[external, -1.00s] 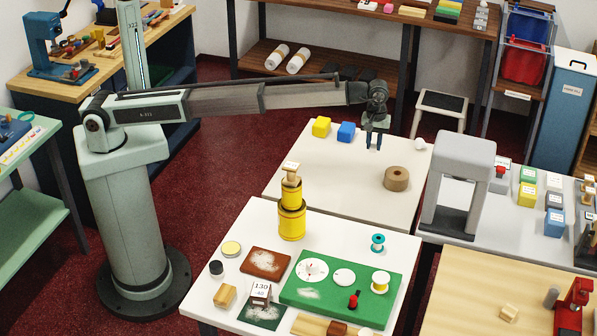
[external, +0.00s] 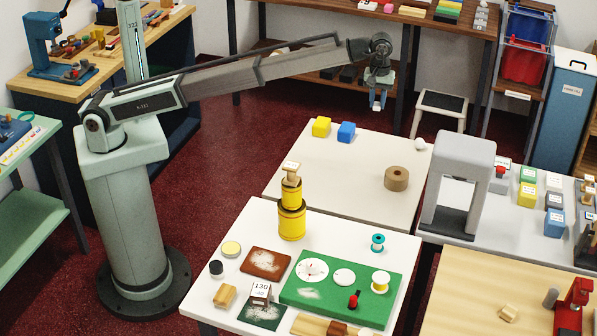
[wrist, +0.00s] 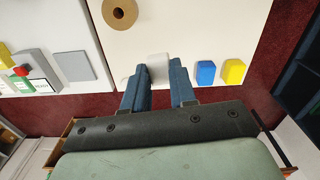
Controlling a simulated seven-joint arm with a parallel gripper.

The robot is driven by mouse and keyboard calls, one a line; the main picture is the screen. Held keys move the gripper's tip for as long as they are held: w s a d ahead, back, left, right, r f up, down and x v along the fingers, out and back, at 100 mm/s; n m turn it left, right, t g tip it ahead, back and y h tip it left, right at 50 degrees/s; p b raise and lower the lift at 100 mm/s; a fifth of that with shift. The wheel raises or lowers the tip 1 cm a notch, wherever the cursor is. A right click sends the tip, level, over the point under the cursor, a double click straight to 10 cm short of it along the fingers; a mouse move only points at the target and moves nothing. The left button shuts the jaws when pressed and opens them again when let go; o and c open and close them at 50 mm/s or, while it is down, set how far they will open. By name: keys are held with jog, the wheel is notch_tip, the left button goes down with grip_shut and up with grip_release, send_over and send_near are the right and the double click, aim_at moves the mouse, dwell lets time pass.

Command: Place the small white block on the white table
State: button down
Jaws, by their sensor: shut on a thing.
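My gripper (external: 377,99) is shut on the small white block (wrist: 158,66), raised above the far edge of the pale white table (external: 335,185). In the wrist view the block sits between the two blue fingertips, over the pale tabletop (wrist: 190,25). In the external view the block is only a small pale patch at the fingertips. A second white table (external: 235,245) stands in front, closer to the camera.
On the far table are a yellow block (external: 321,127), a blue block (external: 346,132), a brown ring (external: 396,179) and a white ball (external: 420,144). Its middle is clear. A grey arch (external: 462,180) stands right.

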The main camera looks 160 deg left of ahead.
jog(key=w+d+m, duration=0.3)
jog(key=w+d, duration=1.3)
jog(key=d, duration=0.1)
jog(key=m, duration=0.7)
send_over(199, 296)
jog(key=shift+f, duration=10.65)
jog(key=shift+f, duration=0.15)
jog(key=c, duration=0.9)
grip_release()
